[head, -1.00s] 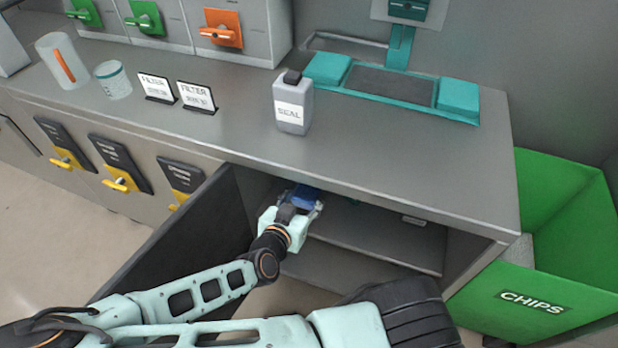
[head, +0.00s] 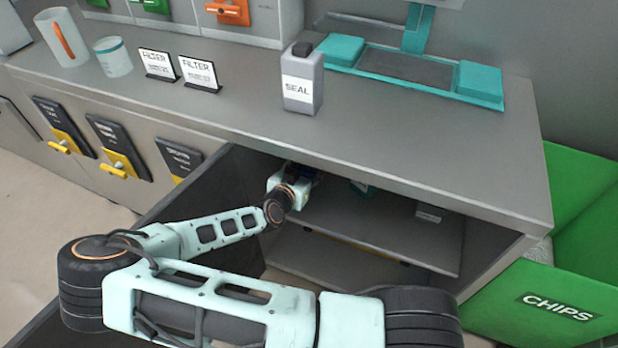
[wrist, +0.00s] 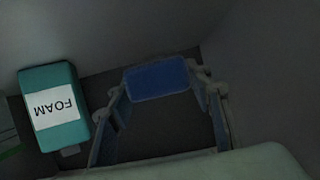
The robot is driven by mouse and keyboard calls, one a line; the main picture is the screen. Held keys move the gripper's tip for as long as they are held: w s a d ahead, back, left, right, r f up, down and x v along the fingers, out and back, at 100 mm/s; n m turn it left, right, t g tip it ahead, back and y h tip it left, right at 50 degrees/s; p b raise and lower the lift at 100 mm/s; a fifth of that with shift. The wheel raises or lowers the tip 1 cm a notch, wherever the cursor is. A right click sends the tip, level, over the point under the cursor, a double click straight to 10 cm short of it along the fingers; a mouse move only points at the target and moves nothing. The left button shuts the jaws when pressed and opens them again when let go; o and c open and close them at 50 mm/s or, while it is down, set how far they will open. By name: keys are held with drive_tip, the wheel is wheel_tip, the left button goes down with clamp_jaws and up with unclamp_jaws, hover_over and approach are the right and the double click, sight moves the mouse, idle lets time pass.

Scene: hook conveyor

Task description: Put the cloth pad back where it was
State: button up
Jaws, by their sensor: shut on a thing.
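The blue cloth pad (wrist: 157,80) is between the fingertips of my gripper (wrist: 158,92) in the wrist view, and the gripper is shut on it. In the head view my gripper (head: 300,174) is inside the open cabinet, at the left of the upper shelf (head: 375,225), below the counter edge. Only a dark blue sliver shows there; the fingertips and most of the pad are hidden by the wrist and the counter. I cannot tell whether the pad touches the shelf.
A teal box labelled FOAM (wrist: 55,107) stands left of my gripper in the wrist view. A small grey box (head: 429,213) is farther right on the shelf. The open door (head: 210,195) is left of my arm. A SEAL bottle (head: 303,80) stands on the counter above.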

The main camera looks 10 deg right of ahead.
drive_tip(key=shift+w+f+b, duration=0.15)
drive_tip(key=shift+f+b, duration=0.25)
drive_tip(key=shift+f, duration=0.55)
drive_tip(key=shift+w+f+b, duration=0.15)
drive_tip(key=shift+f+b, duration=0.25)
drive_tip(key=shift+f, duration=0.55)
drive_tip(key=shift+d, duration=0.1)
drive_tip(key=shift+f, duration=0.2)
drive_tip(key=o, duration=1.2)
drive_tip(key=shift+c, duration=0.2)
drive_tip(key=shift+r, duration=0.15)
drive_tip(key=shift+s+a+r, duration=0.2)
drive_tip(key=p+v, duration=0.3)
drive_tip(key=v, duration=0.6)
drive_tip(key=shift+s+r, duration=0.1)
drive_tip(key=shift+v, duration=1.1)
